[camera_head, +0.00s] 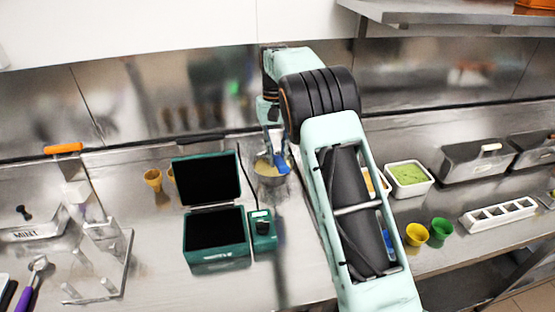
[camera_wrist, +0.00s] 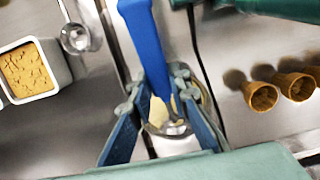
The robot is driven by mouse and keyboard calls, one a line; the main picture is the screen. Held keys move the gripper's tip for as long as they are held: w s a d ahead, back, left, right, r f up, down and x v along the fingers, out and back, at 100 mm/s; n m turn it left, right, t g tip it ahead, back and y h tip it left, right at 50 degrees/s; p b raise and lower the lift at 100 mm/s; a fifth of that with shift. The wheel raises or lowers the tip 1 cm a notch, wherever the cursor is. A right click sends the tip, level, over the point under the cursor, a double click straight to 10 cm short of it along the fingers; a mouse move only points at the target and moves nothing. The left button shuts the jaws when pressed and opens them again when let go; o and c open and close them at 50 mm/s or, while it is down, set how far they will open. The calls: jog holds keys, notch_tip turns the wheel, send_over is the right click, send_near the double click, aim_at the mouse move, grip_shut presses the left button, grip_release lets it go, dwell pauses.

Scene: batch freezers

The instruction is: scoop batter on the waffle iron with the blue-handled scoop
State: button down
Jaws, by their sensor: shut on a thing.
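The blue-handled scoop shows its blue handle (camera_wrist: 145,42) in the wrist view, between the fingers of my gripper (camera_wrist: 157,92), which is shut on it. In the head view the blue handle (camera_head: 282,164) shows at the batter container (camera_head: 270,181), a round metal pot with pale yellow batter (camera_head: 263,168). My gripper (camera_head: 273,146) is just above this pot. How deep the scoop's bowl sits is hard to tell. The waffle iron (camera_head: 216,251) is dark green and stands open, left of the pot, its black lower plate bare. Its edge shows in the wrist view (camera_wrist: 285,8).
A tan-filled tub (camera_wrist: 30,70) and a metal scoop (camera_wrist: 76,38) lie on the other side. A green-filled tub (camera_head: 409,174) and yellow cup (camera_head: 416,234) stand right of my arm.

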aim_at(280, 161)
jog(key=shift+s+f+t+b, duration=0.3)
jog(key=shift+f+b, duration=0.05)
jog(key=shift+b, duration=1.05)
jog(key=r+p, duration=0.2)
jog(key=r, duration=0.1)
jog(key=r+p, duration=0.1)
jog(key=shift+s+d+r+p, duration=0.15)
jog(key=shift+s+r+p, duration=0.15)
jog(key=shift+p, duration=0.1)
jog(key=shift+s+f+b, duration=0.1)
jog(key=shift+f+b, duration=0.1)
jog(key=shift+b, duration=0.5)
jog(key=shift+s+b, duration=0.1)
jog(key=shift+b, duration=0.5)
jog(key=shift+t+b, duration=0.3)
jog(key=s+t+b, duration=0.1)
jog(key=b, duration=0.4)
jog(key=s+t+b, duration=0.1)
jog(key=b, duration=0.5)
jog(key=shift+d+f+t+y, duration=0.1)
jog(key=shift+d+t+y, duration=0.1)
jog(key=shift+t+y, duration=0.2)
jog(key=shift+s+t+b, duration=0.3)
jog(key=shift+b, duration=0.6)
